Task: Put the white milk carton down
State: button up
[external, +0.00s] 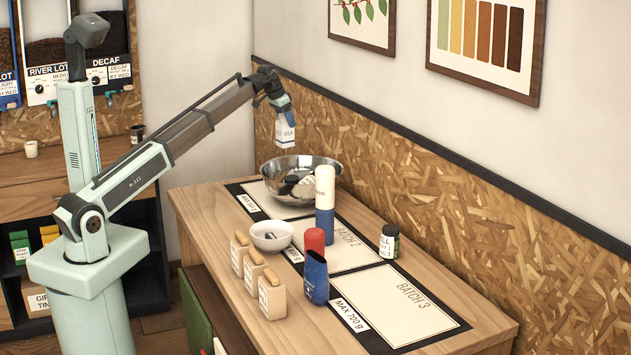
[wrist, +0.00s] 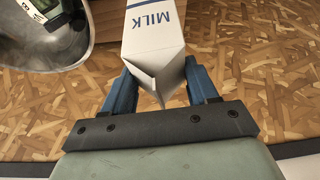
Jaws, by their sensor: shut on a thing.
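The white milk carton (external: 285,133) hangs in the air above the table's far end, over the back of the steel bowl. My gripper (external: 278,104) is shut on its upper part, and the carton looks about upright in the external view. In the wrist view the carton (wrist: 154,32), with "MILK" in blue, sits between the two blue fingers of my gripper (wrist: 162,88). The folded top of the carton points toward my palm. The carton's base is cut off in the wrist view.
The steel bowl (external: 327,167) below holds dark and pale things. The Batch 3 mat (external: 385,300) is bare. A chipboard wall (external: 400,180) runs behind.

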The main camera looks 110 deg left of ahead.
jog(key=shift+w+d+r, duration=0.1)
jog(key=shift+w+r, duration=0.15)
jog(key=shift+r, duration=0.3)
jog(key=shift+w+d+r, duration=0.1)
jog(key=shift+w+r, duration=0.15)
jog(key=shift+r, duration=0.3)
jog(key=w+d+m+t+h, duration=0.1)
jog(key=w+d+m, duration=0.2)
jog(key=w+d, duration=0.9)
jog(key=w+d+m+h, duration=0.1)
jog(key=w+d+m, duration=0.2)
jog(key=w+d, duration=0.9)
jog(key=w+d+m+t+h, duration=0.1)
jog(key=w+d+m, duration=0.45)
jog(key=w, duration=1.25)
jog(key=w+d+m+g+h, duration=0.1)
jog(key=w+d+m, duration=0.35)
jog(key=d, duration=1.35)
jog(key=w+d+m+h, duration=0.1)
jog(key=w+d, duration=0.7)
jog(key=d, duration=0.9)
jog(key=w+d+m+g+h, duration=0.15)
jog(key=w+d, duration=0.55)
jog(key=d, duration=1.1)
notch_tip(320, 180, down, 15)
jog(key=shift+m+t, duration=0.45)
jog(key=shift+s+f, duration=0.1)
jog(key=shift+f, duration=0.15)
